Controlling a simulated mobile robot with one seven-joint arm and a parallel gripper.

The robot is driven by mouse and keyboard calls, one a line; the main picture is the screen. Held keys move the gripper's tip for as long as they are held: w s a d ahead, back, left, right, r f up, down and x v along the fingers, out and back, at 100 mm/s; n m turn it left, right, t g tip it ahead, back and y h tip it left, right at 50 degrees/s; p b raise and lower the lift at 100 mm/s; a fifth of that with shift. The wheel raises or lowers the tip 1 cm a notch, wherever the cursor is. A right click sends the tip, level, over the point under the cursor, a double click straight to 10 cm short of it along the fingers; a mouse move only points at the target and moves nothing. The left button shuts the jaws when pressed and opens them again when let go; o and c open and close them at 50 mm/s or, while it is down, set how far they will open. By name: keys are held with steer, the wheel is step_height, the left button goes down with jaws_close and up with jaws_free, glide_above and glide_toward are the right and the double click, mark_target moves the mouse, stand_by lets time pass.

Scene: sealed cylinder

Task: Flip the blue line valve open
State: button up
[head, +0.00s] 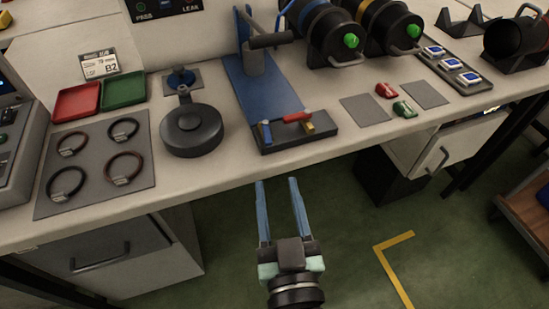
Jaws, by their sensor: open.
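A dark valve block (292,138) sits on the front end of a blue base plate (254,92) near the bench's front edge. A small blue lever (265,131) is on the block's left side and points roughly front to back. A red lever (298,117) lies sideways on the right, beside a brass-coloured fitting (309,128). My gripper (277,182) is open and empty. Its two blue fingers point toward the bench, in front of the valve block and apart from it. Whether the blue lever is open or closed I cannot tell.
A round dark grey canister (191,130) stands left of the base plate. Two dark cylinders with green knobs (350,41) lie behind right. A mat with several rings (97,160) is at left. Red and green pieces (386,91) lie right. Floor in front is open.

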mark_target(269, 143)
steer(key=w, duration=0.4)
steer(key=w+p, duration=0.1)
steer(key=w, duration=0.3)
steer(key=w+a+p, duration=0.1)
steer(key=w, duration=0.3)
steer(key=shift+w+a+f, duration=0.1)
steer(key=shift+w+f, duration=0.1)
steer(key=shift+w, duration=0.2)
jaws_close()
